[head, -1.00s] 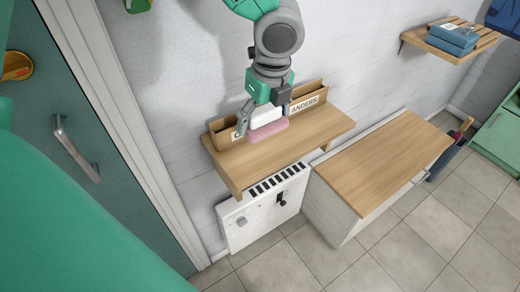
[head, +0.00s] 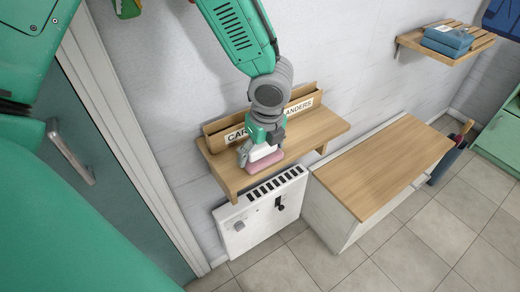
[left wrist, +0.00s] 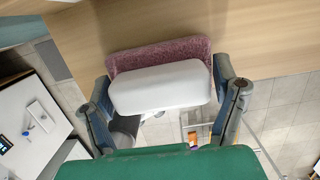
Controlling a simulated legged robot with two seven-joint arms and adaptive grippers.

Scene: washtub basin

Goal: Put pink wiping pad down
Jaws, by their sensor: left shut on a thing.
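The pink wiping pad (head: 264,164) has a white grip block on its back and a pink face. My left gripper (head: 263,148) is shut on its white block. In the head view the pad appears at the front edge of the wooden wall shelf (head: 318,127); I cannot tell whether it touches the wood. In the left wrist view the pad's pink strip (left wrist: 160,51) shows behind the white block, between the two fingers, overlapping the shelf's edge. My right gripper is not in view.
A wooden holder with labels (head: 302,105) stands along the back of the shelf. A white panel box (head: 255,215) is below it. A wood-topped cabinet (head: 385,165) stands to the right. A slatted shelf with blue items (head: 448,40) is farther right. The shelf's right part is bare.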

